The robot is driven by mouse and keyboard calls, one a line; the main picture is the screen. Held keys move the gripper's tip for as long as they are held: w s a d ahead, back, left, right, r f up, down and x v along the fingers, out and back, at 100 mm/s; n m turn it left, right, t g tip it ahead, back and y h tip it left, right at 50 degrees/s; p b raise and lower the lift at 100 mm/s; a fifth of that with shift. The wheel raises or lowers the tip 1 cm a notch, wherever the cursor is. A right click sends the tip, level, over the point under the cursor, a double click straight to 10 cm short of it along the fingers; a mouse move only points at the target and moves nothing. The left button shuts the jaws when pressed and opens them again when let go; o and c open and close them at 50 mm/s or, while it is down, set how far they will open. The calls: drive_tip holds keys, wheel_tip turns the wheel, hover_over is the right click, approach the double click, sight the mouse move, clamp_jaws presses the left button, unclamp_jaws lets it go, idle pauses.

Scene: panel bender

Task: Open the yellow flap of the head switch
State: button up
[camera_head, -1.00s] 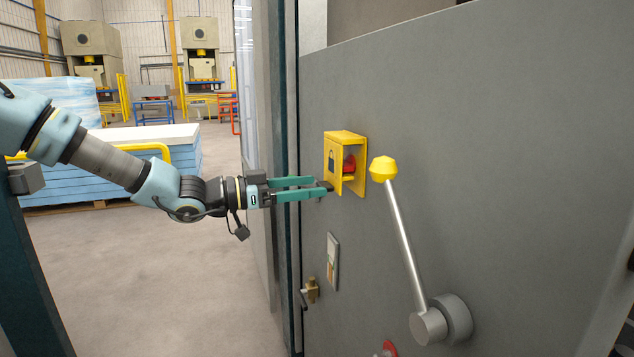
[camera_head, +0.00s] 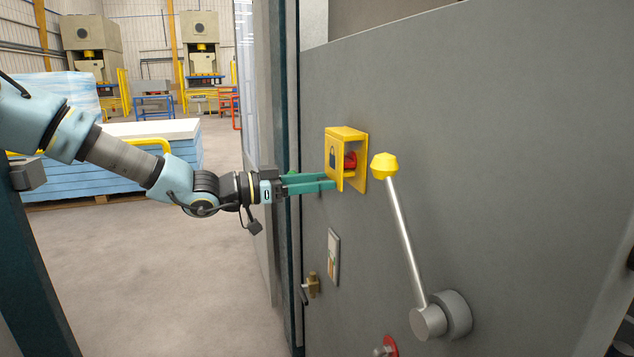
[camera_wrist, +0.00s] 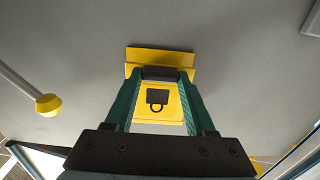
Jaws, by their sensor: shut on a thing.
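The head switch is a yellow housing (camera_head: 360,170) on the grey machine panel, with a red knob (camera_head: 350,160) showing inside through its open right side. Its yellow flap (camera_head: 333,150) carries a dark padlock mark and stands out from the panel. My gripper (camera_head: 331,181) reaches in from the left, its green fingers at the flap and the tips partly hidden behind it. In the wrist view the flap (camera_wrist: 158,117) lies between the two fingers (camera_wrist: 160,82), its padlock mark upside down. My gripper is shut on the flap.
A lever with a yellow knob (camera_head: 385,166) stands just right of the switch; its knob (camera_wrist: 48,105) also shows in the wrist view. Below are a small label plate (camera_head: 333,257) and a brass fitting (camera_head: 313,285). Open floor lies left of the machine.

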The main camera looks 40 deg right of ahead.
clamp_jaws()
